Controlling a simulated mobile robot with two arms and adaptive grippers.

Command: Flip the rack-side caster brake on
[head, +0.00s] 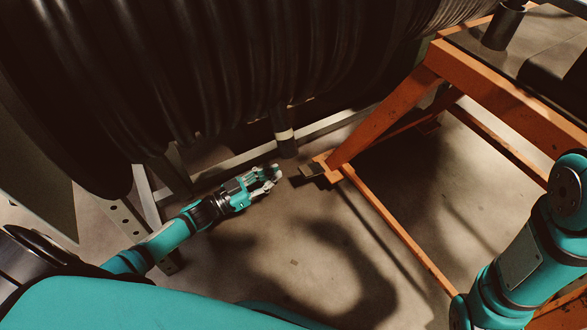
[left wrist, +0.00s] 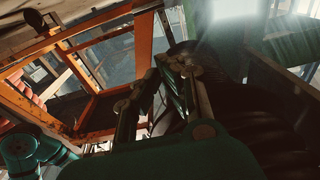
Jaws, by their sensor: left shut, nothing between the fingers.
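The caster brake (head: 312,170) is a small dark tab at the foot of the orange cart's near-left leg, close to the floor by the hose rack. The caster wheel under it is mostly in shadow. My left gripper (head: 274,174) is shut and empty, low above the floor. It is just left of the brake tab, with a small gap visible between them. In the left wrist view the left gripper's fingers (left wrist: 165,85) stand in the middle, and I cannot pick out the brake there. My right arm shows at the right, but its gripper is out of view.
The orange cart frame (head: 395,115) stands at the right, with a low rail running toward the front. Large black hose coils (head: 215,60) hang over my left arm. A grey rack rail (head: 240,158) runs behind the gripper. The floor (head: 290,250) in front is clear.

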